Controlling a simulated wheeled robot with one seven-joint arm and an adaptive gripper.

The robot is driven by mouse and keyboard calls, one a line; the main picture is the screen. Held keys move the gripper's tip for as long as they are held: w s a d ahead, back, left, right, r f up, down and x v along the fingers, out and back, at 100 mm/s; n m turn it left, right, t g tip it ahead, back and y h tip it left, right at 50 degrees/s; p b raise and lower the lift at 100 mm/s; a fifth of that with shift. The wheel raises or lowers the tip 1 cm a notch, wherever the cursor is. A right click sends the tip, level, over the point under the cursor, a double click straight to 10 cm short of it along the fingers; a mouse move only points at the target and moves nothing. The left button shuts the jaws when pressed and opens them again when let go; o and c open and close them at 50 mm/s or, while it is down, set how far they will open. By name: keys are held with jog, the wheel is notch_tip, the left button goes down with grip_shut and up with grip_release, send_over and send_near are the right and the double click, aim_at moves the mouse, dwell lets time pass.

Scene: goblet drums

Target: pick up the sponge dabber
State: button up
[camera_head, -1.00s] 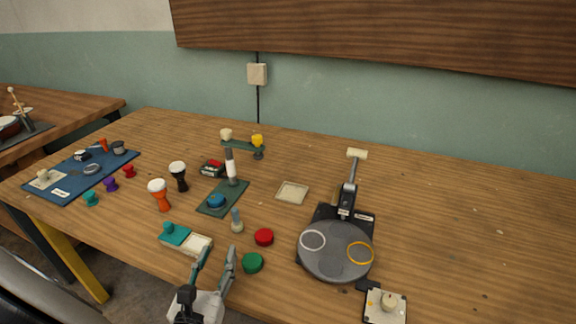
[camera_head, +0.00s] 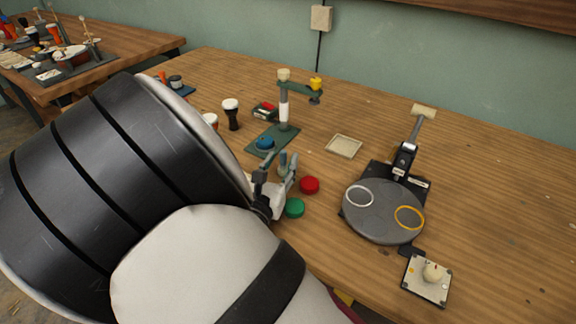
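The sponge dabber, a small upright tool with a blue-grey handle (camera_head: 282,159), stands on the table just in front of the green-based stand. Its pale lower part is mostly hidden by my gripper. My gripper (camera_head: 278,168) is low over the table at the dabber, with one grey finger to the left of the handle and one to the right. The fingers look apart, with the handle between them. I cannot tell whether either finger touches it.
A red disc (camera_head: 310,185) and a green disc (camera_head: 295,207) lie close right of my gripper. A round grey turntable (camera_head: 383,222) and square tray (camera_head: 343,146) are to the right. My arm hides the table's left.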

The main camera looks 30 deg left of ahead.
jog(key=shift+w+a, duration=0.2)
jog(key=shift+w, duration=0.85)
grip_shut()
